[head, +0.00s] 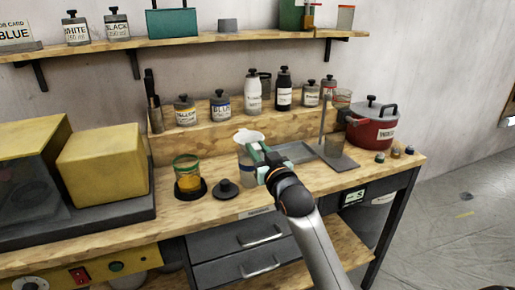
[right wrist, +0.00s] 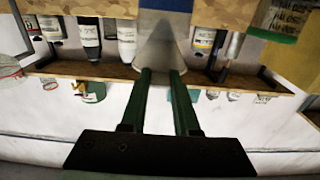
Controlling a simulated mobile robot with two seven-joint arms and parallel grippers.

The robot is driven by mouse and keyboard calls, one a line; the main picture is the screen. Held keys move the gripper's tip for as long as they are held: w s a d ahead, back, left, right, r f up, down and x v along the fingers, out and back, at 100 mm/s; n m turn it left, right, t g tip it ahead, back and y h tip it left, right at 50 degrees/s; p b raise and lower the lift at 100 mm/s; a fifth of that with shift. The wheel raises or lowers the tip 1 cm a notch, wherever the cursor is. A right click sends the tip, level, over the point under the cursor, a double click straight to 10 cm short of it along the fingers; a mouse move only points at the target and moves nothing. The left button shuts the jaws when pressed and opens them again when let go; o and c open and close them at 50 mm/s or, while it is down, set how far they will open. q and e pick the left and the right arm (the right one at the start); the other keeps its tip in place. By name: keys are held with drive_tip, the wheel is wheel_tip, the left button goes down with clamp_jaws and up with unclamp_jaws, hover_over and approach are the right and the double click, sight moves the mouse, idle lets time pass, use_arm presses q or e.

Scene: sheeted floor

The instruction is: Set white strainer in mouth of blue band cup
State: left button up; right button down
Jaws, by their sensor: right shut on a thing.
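The white strainer (head: 249,136) is a pale cone with its wide mouth up, over the blue band cup (head: 244,164). In the upside-down right wrist view the strainer (right wrist: 161,55) is at the fingertips, with the cup's blue band (right wrist: 165,4) just beyond its narrow end. My right gripper (head: 258,157) is shut on the strainer and hides part of the cup. I cannot tell whether the strainer rests on the cup's rim or hovers just above it. My left gripper is not in view.
A green-banded cup (head: 187,172) with orange contents and a black-knobbed lid (head: 226,188) are left of the cup. A grey stand (head: 340,160) and red pot (head: 371,129) are at the right. Several bottles line the ledge behind.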

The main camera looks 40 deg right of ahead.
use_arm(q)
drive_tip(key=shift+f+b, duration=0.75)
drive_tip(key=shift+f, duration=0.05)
use_arm(e)
drive_tip(key=shift+f, duration=1.4)
drive_tip(key=c, duration=0.6)
unclamp_jaws()
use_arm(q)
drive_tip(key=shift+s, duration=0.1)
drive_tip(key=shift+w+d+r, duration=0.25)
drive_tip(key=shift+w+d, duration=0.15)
use_arm(e)
drive_tip(key=v, duration=1.2)
drive_tip(key=shift+s, duration=0.3)
